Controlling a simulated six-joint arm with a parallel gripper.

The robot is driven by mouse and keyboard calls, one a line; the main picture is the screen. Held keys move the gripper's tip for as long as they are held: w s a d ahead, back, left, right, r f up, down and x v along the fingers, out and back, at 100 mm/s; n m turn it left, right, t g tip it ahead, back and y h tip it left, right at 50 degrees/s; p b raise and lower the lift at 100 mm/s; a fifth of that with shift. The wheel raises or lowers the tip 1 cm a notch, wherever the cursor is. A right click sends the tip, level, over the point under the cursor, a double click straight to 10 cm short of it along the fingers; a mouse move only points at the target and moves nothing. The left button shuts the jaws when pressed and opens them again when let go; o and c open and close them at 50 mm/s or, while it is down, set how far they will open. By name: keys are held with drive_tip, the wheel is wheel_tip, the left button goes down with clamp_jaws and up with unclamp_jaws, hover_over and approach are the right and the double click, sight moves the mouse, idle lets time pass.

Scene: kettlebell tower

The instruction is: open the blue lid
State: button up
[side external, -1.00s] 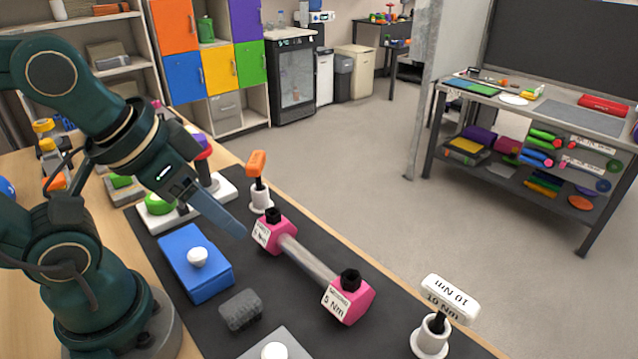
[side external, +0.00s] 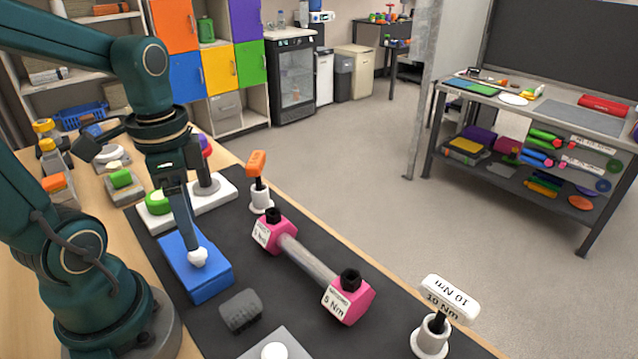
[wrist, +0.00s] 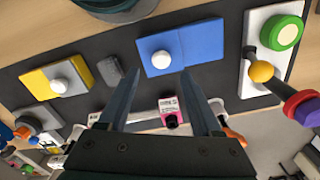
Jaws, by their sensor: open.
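The blue lid (side external: 212,279) with a round white knob (side external: 198,258) sits on the dark mat, and looks closed. In the wrist view the blue lid (wrist: 203,45) is at the top centre, its white knob (wrist: 161,59) left of its middle. My gripper (side external: 194,246) points down over the lid, fingertips close to the knob. In the wrist view my gripper (wrist: 160,75) has its fingers apart and empty, with the knob lined up between them. I cannot tell whether the tips reach down around the knob.
A dark grey block (side external: 240,310) and a pink-ended dumbbell (side external: 308,262) lie near the lid. A white base with a green knob (wrist: 286,35) is on its other side. A yellow lid (wrist: 75,72) lies beyond the grey block. An orange-handled tool (side external: 257,165) stands behind.

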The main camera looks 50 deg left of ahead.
sight(197, 252)
drive_tip(key=shift+s+a+f, duration=0.1)
drive_tip(key=shift+f, duration=2.5)
clamp_jaws()
